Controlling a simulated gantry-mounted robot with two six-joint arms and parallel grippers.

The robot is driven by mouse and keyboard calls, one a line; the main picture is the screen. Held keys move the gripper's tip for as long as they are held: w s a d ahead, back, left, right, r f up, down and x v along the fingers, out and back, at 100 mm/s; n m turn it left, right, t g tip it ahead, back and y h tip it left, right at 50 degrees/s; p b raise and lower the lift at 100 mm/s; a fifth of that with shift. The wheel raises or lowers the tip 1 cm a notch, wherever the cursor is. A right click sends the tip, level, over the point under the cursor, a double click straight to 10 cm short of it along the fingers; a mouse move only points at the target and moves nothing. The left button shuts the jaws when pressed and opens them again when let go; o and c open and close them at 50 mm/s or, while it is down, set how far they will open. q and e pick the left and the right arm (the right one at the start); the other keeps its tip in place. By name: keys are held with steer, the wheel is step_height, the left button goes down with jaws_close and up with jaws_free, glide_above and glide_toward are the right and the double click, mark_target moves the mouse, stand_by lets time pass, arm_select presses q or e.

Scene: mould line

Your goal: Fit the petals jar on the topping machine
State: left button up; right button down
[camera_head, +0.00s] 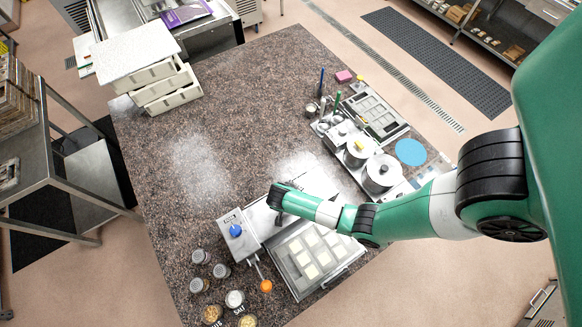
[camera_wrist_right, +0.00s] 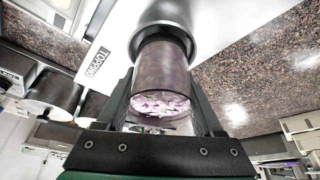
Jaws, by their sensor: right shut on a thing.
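The petals jar (camera_wrist_right: 160,68) is a clear cylinder with pink-violet petals in it. In the right wrist view its far end meets a round metal collar (camera_wrist_right: 168,25) on the white topping machine, labelled "TOPPING"; whether it is locked there I cannot tell. My right gripper (camera_wrist_right: 163,92) is shut around the jar's sides. In the head view the topping machine (camera_head: 228,220), with its blue knob and orange-ended lever, stands at the front of the counter. My right gripper (camera_head: 278,216) is over the machine; the jar is hidden there. My left gripper is out of view.
A tray of pale squares (camera_head: 318,260) lies beside the machine. Several small jars (camera_head: 212,314) stand at front left. Lidded pots (camera_head: 380,173) and a blue disc (camera_head: 410,152) are to the right. White drawers (camera_head: 160,86) stand back left. The counter's middle is clear.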

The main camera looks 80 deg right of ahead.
jaws_free()
steer(key=shift+f, duration=0.1)
steer(key=v, duration=1.1)
steer(key=shift+a+r+p, duration=0.2)
steer(key=shift+r+p, duration=0.1)
steer(key=shift+p, duration=0.05)
